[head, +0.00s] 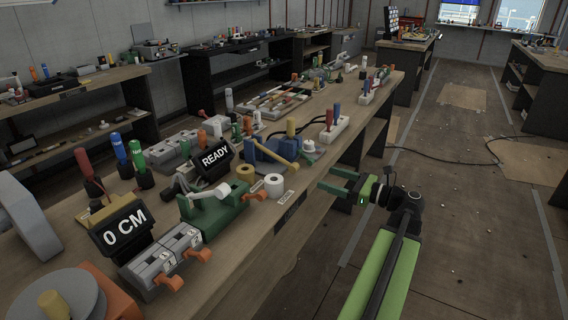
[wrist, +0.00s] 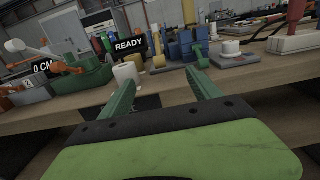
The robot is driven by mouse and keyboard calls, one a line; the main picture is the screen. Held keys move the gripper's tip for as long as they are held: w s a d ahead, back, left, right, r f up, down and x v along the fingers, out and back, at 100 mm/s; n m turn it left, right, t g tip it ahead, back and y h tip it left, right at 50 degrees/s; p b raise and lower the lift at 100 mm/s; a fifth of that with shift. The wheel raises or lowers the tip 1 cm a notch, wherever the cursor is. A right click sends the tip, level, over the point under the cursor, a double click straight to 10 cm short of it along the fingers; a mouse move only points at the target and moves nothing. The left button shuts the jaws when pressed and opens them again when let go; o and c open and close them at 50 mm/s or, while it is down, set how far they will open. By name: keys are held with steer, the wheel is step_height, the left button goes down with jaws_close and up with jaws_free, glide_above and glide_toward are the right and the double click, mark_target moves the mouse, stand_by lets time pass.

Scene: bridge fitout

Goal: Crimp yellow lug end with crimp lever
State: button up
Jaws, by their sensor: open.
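My gripper (head: 327,178) is open and empty, held out in front of the bench edge; in the wrist view its two green fingers (wrist: 160,78) point at the bench with nothing between them. A green bench tool (head: 215,212) with a pale arm and orange handle stands by the READY display (head: 214,158); it also shows in the wrist view (wrist: 88,78). A blue fixture (head: 262,158) with a long yellow bar (head: 276,149) stands farther along. I cannot tell which is the crimp lever. No yellow lug end can be made out.
A white roll (head: 273,186) and a yellow roll (head: 245,173) sit near the front edge of the bench (head: 250,250). A grey block with orange levers (head: 168,258) and a 0 CM display (head: 124,226) stand at left. The floor aisle (head: 440,220) at right is open, crossed by a cable.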

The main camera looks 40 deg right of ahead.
mark_target(286, 164)
steer(key=x, duration=1.6)
steer(key=shift+w, duration=0.3)
steer(key=shift+a, duration=0.1)
